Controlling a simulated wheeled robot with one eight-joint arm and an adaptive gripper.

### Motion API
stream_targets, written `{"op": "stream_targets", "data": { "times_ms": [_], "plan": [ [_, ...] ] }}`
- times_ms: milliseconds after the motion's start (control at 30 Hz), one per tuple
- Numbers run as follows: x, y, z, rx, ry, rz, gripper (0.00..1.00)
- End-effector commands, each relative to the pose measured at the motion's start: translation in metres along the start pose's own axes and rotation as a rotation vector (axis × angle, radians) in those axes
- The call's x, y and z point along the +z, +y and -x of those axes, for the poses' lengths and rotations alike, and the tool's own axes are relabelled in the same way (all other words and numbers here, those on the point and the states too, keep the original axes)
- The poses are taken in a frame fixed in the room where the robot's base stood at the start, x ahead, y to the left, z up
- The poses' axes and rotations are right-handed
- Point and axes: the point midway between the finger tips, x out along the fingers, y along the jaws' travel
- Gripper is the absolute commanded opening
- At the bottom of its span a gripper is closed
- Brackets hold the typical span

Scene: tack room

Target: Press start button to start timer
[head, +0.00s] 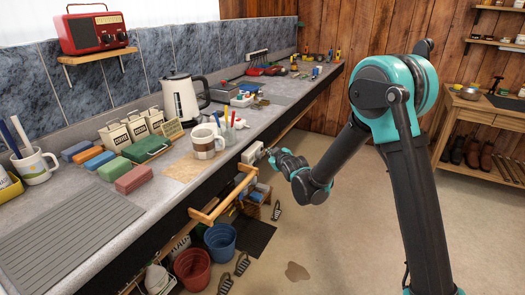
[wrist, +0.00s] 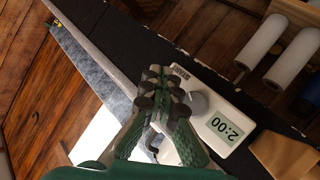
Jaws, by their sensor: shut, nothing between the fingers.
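A white timer (wrist: 239,147) shows in the wrist view with a display reading 2:00 and a round grey button (wrist: 199,103) beside the display. In the head view the timer (head: 252,152) is a small pale box at the counter's front edge. My gripper (wrist: 163,88) is shut and empty. Its fingertips lie over the timer's end in the wrist view, just left of the button, and hide part of it. I cannot tell whether they touch it. In the head view my gripper (head: 269,152) is right beside the timer, at its right.
A wooden rail (head: 222,207) juts out below the counter edge. Buckets (head: 192,265) stand beneath. The floor at right is mostly open.

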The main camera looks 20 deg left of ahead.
Motion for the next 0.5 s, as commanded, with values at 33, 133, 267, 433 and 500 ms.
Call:
{"op": "stream_targets", "data": {
  "times_ms": [33, 133, 267, 433, 500],
  "plan": [
    [0.001, 0.001, 0.001, 0.0, 0.0, -0.001, 0.0],
    [0.001, 0.001, 0.001, 0.0, 0.0, -0.001, 0.0],
    [0.001, 0.001, 0.001, 0.0, 0.0, -0.001, 0.0],
    [0.005, 0.005, 0.007, 0.0, -0.001, -0.001, 0.0],
    [0.008, 0.009, 0.011, 0.0, -0.001, -0.001, 0.0]
  ]
}}
